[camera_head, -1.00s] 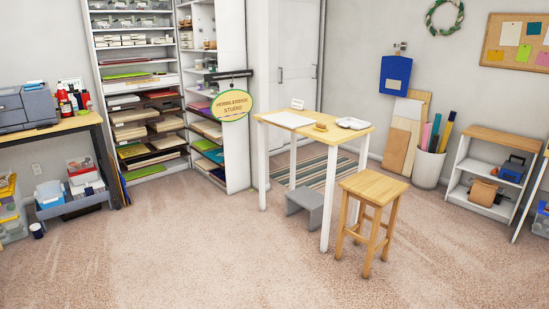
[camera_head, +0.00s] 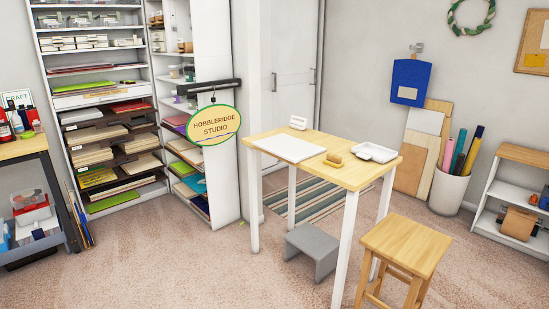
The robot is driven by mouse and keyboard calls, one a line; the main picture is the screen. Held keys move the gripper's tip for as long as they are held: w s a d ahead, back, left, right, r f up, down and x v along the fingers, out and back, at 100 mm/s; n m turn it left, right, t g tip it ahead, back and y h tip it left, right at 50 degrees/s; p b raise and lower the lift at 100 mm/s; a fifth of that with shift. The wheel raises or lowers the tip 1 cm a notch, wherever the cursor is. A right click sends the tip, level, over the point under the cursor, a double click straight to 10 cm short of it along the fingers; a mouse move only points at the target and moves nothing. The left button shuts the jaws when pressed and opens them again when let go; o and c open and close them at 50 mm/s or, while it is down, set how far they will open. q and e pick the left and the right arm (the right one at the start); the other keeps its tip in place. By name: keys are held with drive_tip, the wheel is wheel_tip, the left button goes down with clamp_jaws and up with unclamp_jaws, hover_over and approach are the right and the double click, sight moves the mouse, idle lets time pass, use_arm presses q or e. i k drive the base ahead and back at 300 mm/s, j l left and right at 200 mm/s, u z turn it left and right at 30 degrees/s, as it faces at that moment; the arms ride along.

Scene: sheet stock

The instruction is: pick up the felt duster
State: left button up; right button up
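A small tan block-shaped thing (camera_head: 334,160), which looks like the felt duster, lies on the wooden top of a tall white-legged table (camera_head: 352,179). It lies between a white sheet or board (camera_head: 290,147) on its left and a shallow white tray (camera_head: 375,152) on its right. It is small in the view, so its felt side cannot be made out. Neither of my grippers is in view.
A wooden stool (camera_head: 406,246) stands at the table's front right. A grey step stool (camera_head: 313,250) sits under the table. An open shelf cabinet (camera_head: 216,170) with a hanging round sign (camera_head: 213,125) stands behind left. The carpet at front left is clear.

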sight(335, 160)
drive_tip(key=i, duration=2.1)
